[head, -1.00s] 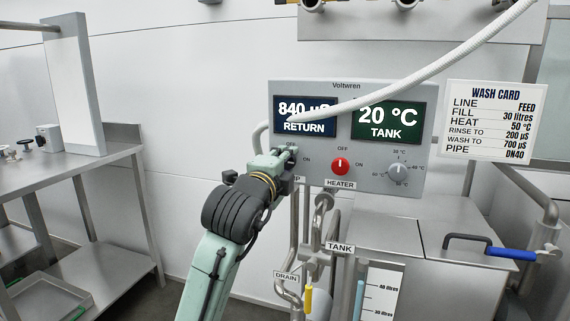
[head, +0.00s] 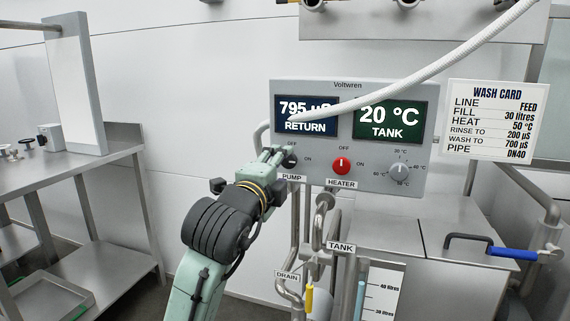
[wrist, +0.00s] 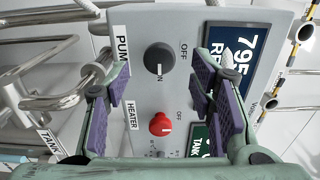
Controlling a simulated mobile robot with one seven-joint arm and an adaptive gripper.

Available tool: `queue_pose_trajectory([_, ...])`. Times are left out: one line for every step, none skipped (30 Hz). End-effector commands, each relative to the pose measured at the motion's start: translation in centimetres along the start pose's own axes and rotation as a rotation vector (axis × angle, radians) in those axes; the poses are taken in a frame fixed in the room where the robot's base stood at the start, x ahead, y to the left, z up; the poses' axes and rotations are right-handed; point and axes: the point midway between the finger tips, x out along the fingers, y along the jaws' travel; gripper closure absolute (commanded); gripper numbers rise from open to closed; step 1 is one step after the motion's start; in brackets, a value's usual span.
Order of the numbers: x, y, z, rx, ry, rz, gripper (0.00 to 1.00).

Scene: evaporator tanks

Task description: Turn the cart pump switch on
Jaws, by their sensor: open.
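The pump switch is a black round knob (wrist: 160,57) on the grey control panel (wrist: 142,105), above the PUMP label in the head view (head: 292,178). In the wrist view its pale mark appears to point to ON. My gripper (wrist: 162,80) is open, with its purple-padded fingers on either side of the knob's line and apart from it. The RETURN display (head: 305,115) reads 795 µS.
The red heater knob (head: 341,166) is right of the pump switch, its mark toward OFF. A grey temperature dial (head: 398,171) is farther right. A white hose (head: 440,65) crosses in front of the panel. Pipes and the DRAIN tag (head: 287,276) hang below.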

Motion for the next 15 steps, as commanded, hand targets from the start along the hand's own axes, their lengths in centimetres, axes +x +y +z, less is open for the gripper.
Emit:
queue_pose_trajectory([-1.2, 0.0, 0.1, 0.001, -0.002, -0.001, 0.5])
queue_pose_trajectory([-1.9, 0.0, 0.1, 0.001, -0.002, -0.002, 0.5])
queue_pose_trajectory([-2.7, 0.0, 0.1, 0.001, -0.002, -0.001, 0.5])
queue_pose_trajectory([-3.4, 0.0, 0.1, 0.001, -0.002, -0.001, 0.5])
queue_pose_trajectory([-3.9, 0.0, 0.1, 0.001, -0.002, -0.002, 0.5])
queue_pose_trajectory([-4.6, 0.0, 0.0, 0.001, -0.001, -0.001, 0.5])
queue_pose_trajectory([-5.1, 0.0, 0.0, 0.001, -0.001, 0.0, 0.5])
queue_pose_trajectory([-5.5, 0.0, 0.1, 0.001, -0.002, -0.001, 0.5])
queue_pose_trajectory([-6.1, 0.0, 0.1, 0.0, -0.001, -0.001, 0.5])
queue_pose_trajectory([-6.4, 0.0, 0.0, 0.0, 0.0, 0.0, 0.5])
queue_pose_trajectory([-6.6, 0.0, 0.0, 0.0, 0.0, 0.001, 0.5])
queue_pose_trajectory([-6.9, 0.0, 0.0, 0.0, 0.0, 0.001, 0.5])
queue_pose_trajectory([-7.1, 0.0, 0.0, 0.001, 0.0, 0.001, 0.5])
queue_pose_trajectory([-7.3, 0.0, 0.0, 0.001, 0.0, 0.001, 0.5])
queue_pose_trajectory([-7.4, 0.0, 0.0, 0.0, 0.0, 0.001, 0.5])
